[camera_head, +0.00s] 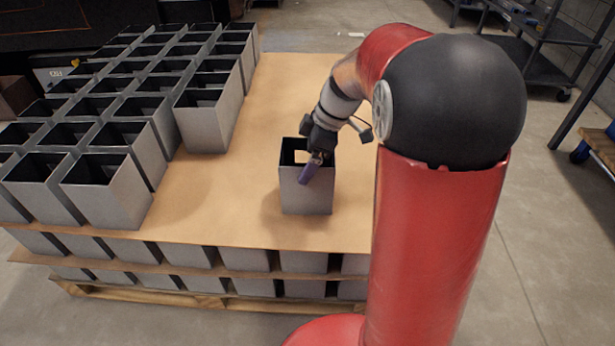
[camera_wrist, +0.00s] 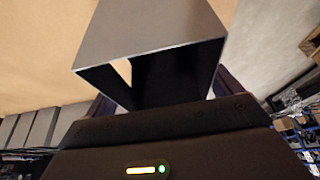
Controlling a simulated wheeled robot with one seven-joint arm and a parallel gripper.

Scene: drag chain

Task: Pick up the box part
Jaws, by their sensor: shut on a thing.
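The box part (camera_head: 306,195) is a grey, open-topped metal box standing apart from the others on the tan sheet. My gripper (camera_head: 312,166) reaches down to its top rim in the head view. A purple finger lies against the outside of its near wall. The gripper is shut on the box. In the wrist view the box (camera_wrist: 150,28) fills the upper middle, with its open end toward my gripper (camera_wrist: 165,100). The fingers are mostly hidden there behind the dark gripper body. I cannot tell whether the box touches the sheet.
Rows of similar grey boxes (camera_head: 105,190) stand close together on the left of the tan sheet (camera_head: 220,215). More boxes sit in layers below, on a wooden pallet (camera_head: 180,300). The sheet around the held box is clear. Dark shelving carts (camera_head: 520,50) stand at the right.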

